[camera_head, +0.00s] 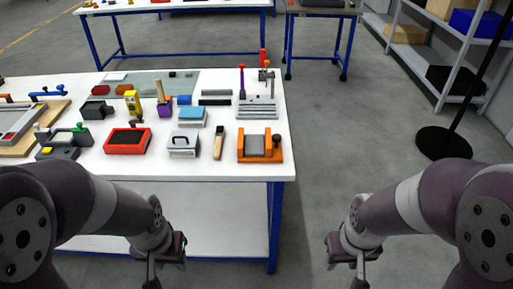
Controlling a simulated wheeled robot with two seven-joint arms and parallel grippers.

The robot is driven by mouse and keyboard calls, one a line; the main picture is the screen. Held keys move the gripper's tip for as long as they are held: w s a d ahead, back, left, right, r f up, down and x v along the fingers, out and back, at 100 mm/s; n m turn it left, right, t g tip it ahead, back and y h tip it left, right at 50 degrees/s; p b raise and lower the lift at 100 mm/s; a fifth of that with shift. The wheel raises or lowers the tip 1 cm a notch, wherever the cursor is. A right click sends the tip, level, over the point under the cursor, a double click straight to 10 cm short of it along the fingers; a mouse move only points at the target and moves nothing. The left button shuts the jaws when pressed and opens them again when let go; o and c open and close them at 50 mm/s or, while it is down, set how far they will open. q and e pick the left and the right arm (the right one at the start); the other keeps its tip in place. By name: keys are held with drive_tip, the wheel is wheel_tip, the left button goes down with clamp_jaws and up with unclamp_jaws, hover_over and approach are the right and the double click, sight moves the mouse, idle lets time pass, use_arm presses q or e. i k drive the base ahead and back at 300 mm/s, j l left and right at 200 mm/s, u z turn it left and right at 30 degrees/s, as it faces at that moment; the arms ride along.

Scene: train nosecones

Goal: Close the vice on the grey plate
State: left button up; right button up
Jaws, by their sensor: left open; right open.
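An orange vice (244,158) sits near the right front corner of the white table. A grey plate (254,146) lies between its orange sides; I cannot tell whether the jaws touch it. A dark round knob (277,140) is at the vice's right side. My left gripper (160,270) hangs in front of the table, left of and nearer than the vice. My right gripper (353,268) hangs over the floor, right of the table. Both are open, empty and apart from the vice; their fingertips are partly cut off by the picture's lower edge.
On the white table (230,173), a brush-like tool (219,143), a grey handled block (184,143) and a red tray (128,141) stand left of the vice. A grey stand with posts (258,108) is behind it. Floor to the right is clear up to a black pole base (443,143).

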sight(277, 138)
drive_tip(key=i+l+u, duration=0.15)
drive_tip(key=u, duration=1.4)
drive_tip(key=l+u, duration=0.3)
drive_tip(key=l, duration=0.2)
drive_tip(key=l+u, duration=0.35)
drive_tip(key=l, duration=0.2)
drive_tip(key=k+l+u, duration=0.15)
drive_tip(key=l+u, duration=0.15)
drive_tip(key=l, duration=0.2)
drive_tip(key=k+l+u, duration=0.15)
drive_tip(key=l+u, duration=0.15)
drive_tip(key=l, duration=0.15)
drive_tip(key=k+l, duration=0.15)
drive_tip(key=l, duration=0.2)
drive_tip(key=k+l, duration=0.1)
drive_tip(key=l, duration=0.25)
drive_tip(key=k+l, duration=0.15)
drive_tip(key=l, duration=0.2)
drive_tip(key=u, duration=0.05)
